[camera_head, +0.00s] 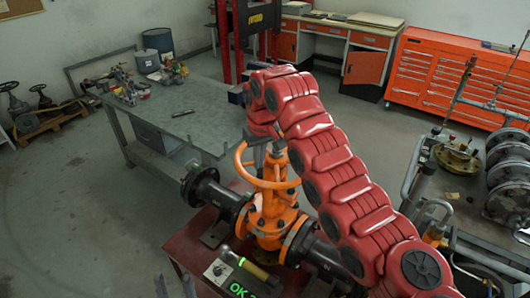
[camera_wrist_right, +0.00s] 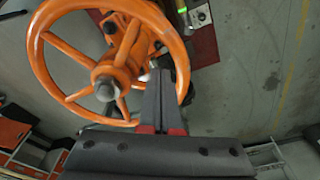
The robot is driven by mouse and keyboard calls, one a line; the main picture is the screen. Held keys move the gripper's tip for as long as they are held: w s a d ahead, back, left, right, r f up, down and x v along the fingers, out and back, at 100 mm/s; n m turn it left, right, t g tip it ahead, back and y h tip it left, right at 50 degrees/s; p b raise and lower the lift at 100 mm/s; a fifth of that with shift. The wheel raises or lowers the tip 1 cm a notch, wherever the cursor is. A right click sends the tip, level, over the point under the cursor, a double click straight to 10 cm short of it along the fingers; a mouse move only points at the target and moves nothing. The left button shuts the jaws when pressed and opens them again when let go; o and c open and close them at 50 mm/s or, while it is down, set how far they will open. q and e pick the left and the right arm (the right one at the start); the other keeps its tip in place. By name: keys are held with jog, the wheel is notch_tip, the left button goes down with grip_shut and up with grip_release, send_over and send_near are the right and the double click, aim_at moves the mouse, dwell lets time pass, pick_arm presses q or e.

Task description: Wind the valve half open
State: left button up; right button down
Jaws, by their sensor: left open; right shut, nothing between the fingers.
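The orange gate valve (camera_head: 268,222) sits between dark pipe flanges, with its orange handwheel (camera_head: 262,184) on top. In the right wrist view the handwheel (camera_wrist_right: 68,97) shows its spokes and hub nut. My right gripper (camera_head: 269,152) comes down from above at the far side of the wheel. Its fingers (camera_wrist_right: 160,78) are shut with nothing between them, in line with the gap between spokes inside the rim. I cannot tell whether they touch the wheel. A grey piece at the bottom edge seems to be my left gripper (camera_head: 188,286), open and mostly out of frame, away from the valve.
The valve stands on a red bench (camera_head: 185,243). A panel with a green OK display (camera_head: 240,289) and a yellow-handled tool (camera_head: 250,268) are at its front. A grey worktable (camera_head: 190,110) is at the back left, and a cart with flanges (camera_head: 460,185) is at the right.

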jog(key=shift+f, duration=0.1)
dwell(0.3)
notch_tip(320, 180, down, 6)
jog(key=b, duration=0.4)
jog(key=shift+r+b, duration=0.25)
jog(key=shift+b, duration=0.1)
dwell(0.4)
